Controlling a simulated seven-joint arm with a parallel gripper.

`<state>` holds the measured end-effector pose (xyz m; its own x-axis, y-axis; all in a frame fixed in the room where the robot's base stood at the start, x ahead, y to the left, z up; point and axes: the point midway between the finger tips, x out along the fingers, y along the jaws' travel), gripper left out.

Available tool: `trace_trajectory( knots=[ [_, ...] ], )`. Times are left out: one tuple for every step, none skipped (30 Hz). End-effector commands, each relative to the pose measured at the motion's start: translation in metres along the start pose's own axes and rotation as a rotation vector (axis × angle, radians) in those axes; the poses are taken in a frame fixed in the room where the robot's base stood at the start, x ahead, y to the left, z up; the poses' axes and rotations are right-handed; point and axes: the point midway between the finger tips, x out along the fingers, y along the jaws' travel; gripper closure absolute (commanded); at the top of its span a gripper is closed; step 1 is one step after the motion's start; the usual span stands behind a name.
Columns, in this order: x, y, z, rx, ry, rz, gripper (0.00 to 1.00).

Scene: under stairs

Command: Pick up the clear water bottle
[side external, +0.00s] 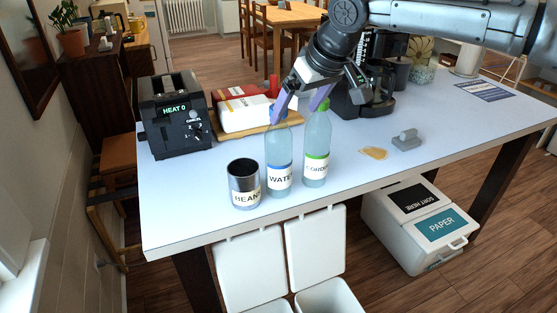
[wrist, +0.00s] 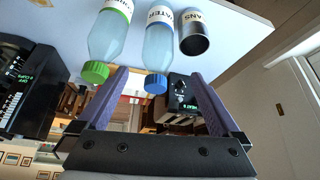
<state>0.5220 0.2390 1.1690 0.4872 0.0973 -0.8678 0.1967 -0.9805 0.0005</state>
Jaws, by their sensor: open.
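The clear water bottle (side external: 279,150) has a blue cap and a label reading "WATE…". It stands upright near the table's front edge. In the wrist view, the water bottle (wrist: 158,46) has its blue cap between my finger lines, nearer the left finger. My gripper (side external: 300,107) is open and empty, tilted down at cap height; the left finger overlaps the cap in the side view. In the wrist view my gripper (wrist: 158,73) has both purple fingers spread apart. Contact with the bottle cannot be told.
A green-capped cordial bottle (side external: 317,150) stands close on the right. A beans container (side external: 244,184) stands close on the left. Behind are a toaster (side external: 176,115), a board with packages (side external: 243,112) and a black coffee machine (side external: 372,98). The front left tabletop is clear.

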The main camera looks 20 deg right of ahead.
Motion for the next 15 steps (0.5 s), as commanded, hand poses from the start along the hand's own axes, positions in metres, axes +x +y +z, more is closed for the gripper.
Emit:
trace_trajectory(
  knots=[
    [0.006,0.000,0.001,0.000,-0.002,0.001,0.00],
    [0.012,0.001,0.001,0.000,-0.003,0.001,0.00],
    [0.019,0.001,0.001,0.000,-0.004,0.001,0.00],
    [0.025,0.001,0.002,0.001,-0.005,0.002,0.00],
    [0.031,0.001,0.001,0.001,-0.004,0.002,0.00],
    [0.039,0.001,0.001,0.001,-0.004,0.002,0.00],
    [0.045,0.002,0.001,0.001,-0.004,0.002,0.00],
    [0.050,0.002,0.001,0.002,-0.003,0.002,0.00],
    [0.057,0.002,0.001,0.002,-0.003,0.002,0.00],
    [0.061,0.002,0.001,0.002,-0.003,0.002,0.00],
    [0.066,0.002,0.001,0.002,-0.002,0.001,0.00],
    [0.070,0.002,0.001,0.002,-0.002,0.001,0.00],
    [0.072,0.002,0.001,0.002,-0.002,0.001,0.00],
    [0.075,0.002,0.001,0.002,-0.001,0.001,0.00],
    [0.077,0.002,0.000,0.002,0.000,0.001,0.00]
  ],
)
